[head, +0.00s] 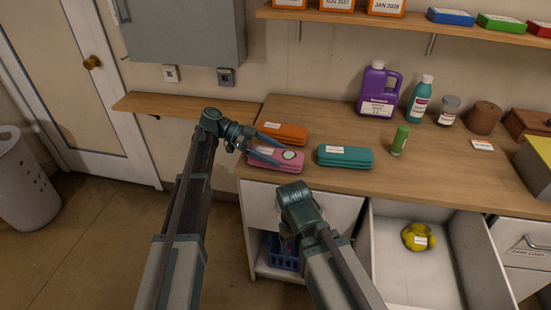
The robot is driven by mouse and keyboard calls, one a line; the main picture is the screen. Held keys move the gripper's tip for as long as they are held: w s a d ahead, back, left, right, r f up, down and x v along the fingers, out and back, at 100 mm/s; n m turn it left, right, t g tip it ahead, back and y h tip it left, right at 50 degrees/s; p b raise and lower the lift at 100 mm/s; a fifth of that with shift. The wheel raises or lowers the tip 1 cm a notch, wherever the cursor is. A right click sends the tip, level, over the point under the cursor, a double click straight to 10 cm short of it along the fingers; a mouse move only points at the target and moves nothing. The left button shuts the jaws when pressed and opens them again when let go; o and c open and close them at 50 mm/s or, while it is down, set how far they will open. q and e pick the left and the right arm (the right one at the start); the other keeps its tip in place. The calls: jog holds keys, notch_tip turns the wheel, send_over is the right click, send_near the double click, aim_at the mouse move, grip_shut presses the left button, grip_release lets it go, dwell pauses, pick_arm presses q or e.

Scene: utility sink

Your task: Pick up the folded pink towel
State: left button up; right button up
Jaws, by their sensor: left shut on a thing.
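The folded pink towel (280,166) lies near the left front corner of the wooden counter, with a pale label and a round patch on top. My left gripper (268,155) reaches it from the left and is shut on it. The towel appears to rest on the counter still; I cannot see a gap beneath it. My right gripper (288,245) is low in front of the counter, mostly hidden by its own wrist, so its fingers cannot be made out.
A folded orange towel (283,135) lies just behind the pink one, and a folded teal towel (345,156) to its right. A green bottle (399,140) and purple jug (379,90) stand farther right. An open drawer (395,275) holding a yellow item (416,237) juts out below.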

aim_at(274, 152)
pick_arm(q)
notch_tip(274, 152, up, 4)
jog(key=p, duration=0.3)
jog(key=shift+f+p, duration=0.1)
jog(key=shift+p, duration=0.3)
jog(key=s+d+r+p, duration=0.1)
jog(key=s+d, duration=0.7)
jog(key=s, duration=0.6)
notch_tip(274, 152, up, 6)
jog(key=p, duration=0.6)
jog(key=shift+w, duration=0.1)
